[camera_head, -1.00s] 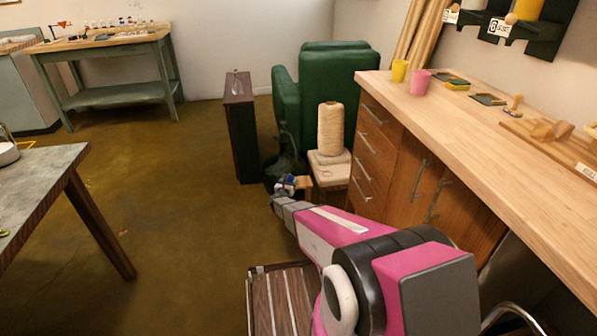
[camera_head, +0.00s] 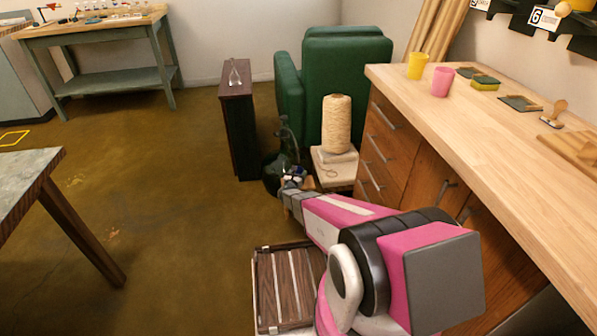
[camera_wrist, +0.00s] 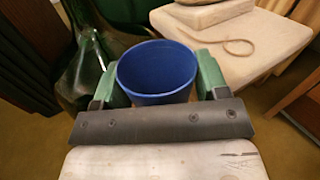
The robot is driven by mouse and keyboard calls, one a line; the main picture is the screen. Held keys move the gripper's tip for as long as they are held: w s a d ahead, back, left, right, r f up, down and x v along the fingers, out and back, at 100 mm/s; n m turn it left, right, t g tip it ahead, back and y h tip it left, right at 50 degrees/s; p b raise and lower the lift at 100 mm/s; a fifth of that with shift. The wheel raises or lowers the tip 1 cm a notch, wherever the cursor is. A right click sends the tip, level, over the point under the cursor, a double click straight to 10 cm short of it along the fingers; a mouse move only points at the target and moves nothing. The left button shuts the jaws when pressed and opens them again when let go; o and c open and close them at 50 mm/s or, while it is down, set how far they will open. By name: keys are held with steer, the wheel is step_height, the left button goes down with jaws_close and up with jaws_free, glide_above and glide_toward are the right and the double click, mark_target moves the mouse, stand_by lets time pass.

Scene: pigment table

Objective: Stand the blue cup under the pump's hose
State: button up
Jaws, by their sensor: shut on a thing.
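The blue cup (camera_wrist: 156,72) is upright between the green fingers of my gripper (camera_wrist: 160,80) in the wrist view, and its open top faces the camera. The inside of the cup looks empty. My gripper is shut on it, with one finger on each side. In the head view my gripper (camera_head: 292,181) is low, in front of the green bottle, and the cup is too small there to make out clearly. I cannot make out the pump or its hose in either view.
A green glass bottle (camera_head: 283,160) and a stool (camera_head: 330,175) with a twine spool (camera_head: 337,123) stand just beyond my gripper. A dark cabinet (camera_head: 240,130) and green armchair (camera_head: 345,85) are behind. The wooden counter (camera_head: 480,120) runs along the right.

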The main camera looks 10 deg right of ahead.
steer(key=shift+s+f, duration=0.1)
steer(key=shift+f, duration=0.05)
steer(key=shift+f, duration=0.15)
steer(key=o, duration=0.9)
steer(key=shift+r, duration=0.2)
